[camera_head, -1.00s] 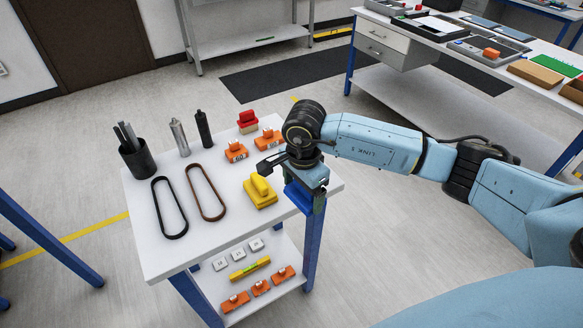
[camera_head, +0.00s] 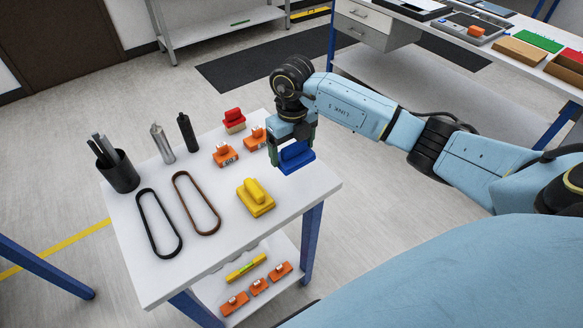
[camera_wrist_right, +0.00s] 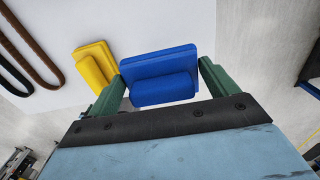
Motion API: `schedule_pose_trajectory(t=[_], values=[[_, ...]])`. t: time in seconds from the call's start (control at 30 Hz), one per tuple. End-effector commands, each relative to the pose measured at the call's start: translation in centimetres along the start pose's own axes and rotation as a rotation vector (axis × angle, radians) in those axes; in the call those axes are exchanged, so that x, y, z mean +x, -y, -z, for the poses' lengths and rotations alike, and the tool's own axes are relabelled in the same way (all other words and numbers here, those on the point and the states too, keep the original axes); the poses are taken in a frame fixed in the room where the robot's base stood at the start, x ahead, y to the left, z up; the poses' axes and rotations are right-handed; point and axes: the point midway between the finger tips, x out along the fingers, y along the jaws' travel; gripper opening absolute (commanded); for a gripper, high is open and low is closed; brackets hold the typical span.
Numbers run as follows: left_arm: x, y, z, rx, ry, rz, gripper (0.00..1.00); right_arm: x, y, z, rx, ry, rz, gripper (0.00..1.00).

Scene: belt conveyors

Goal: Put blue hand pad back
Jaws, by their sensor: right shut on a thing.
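The blue hand pad (camera_head: 297,157) is a block with a handle on top, at the right side of the small white table (camera_head: 228,228). My right gripper (camera_head: 292,146) points down and is shut on it. In the right wrist view the blue pad (camera_wrist_right: 158,65) sits between the two green fingers of the gripper (camera_wrist_right: 164,84), its wide base facing away. I cannot tell whether its base touches the tabletop. A yellow hand pad (camera_head: 256,198) lies nearby on the table, and a red one (camera_head: 234,120) stands at the back. My left gripper is out of view.
Orange blocks (camera_head: 225,156) are close left of my right gripper. Two belt loops (camera_head: 158,222), a dark cup of rods (camera_head: 119,174) and two upright cylinders (camera_head: 162,143) take up the left side. The table's front right corner is clear.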

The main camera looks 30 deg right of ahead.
Motion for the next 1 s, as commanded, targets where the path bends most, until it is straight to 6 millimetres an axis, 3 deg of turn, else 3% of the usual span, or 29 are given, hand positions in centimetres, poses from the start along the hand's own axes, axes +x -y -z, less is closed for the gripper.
schedule_pose_trajectory(t=[0.1,0.33,0.5,0.9,0.93,1.0], values=[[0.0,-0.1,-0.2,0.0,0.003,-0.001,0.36,2.0,0.0,0.1,-0.001,-0.002,0.0,0.64],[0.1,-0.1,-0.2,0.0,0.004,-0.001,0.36,3.9,0.0,0.0,-0.003,-0.001,-0.001,0.64],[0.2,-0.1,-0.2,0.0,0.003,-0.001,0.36,6.3,-0.1,0.0,-0.004,-0.001,-0.002,0.64],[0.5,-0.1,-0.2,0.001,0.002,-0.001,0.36,7.0,0.0,0.0,-0.005,0.002,0.0,0.64],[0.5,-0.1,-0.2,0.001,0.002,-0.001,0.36,7.0,0.0,0.0,-0.005,0.001,0.0,0.88],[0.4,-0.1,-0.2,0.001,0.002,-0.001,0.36,7.0,0.0,0.0,-0.005,0.001,0.0,0.97]])
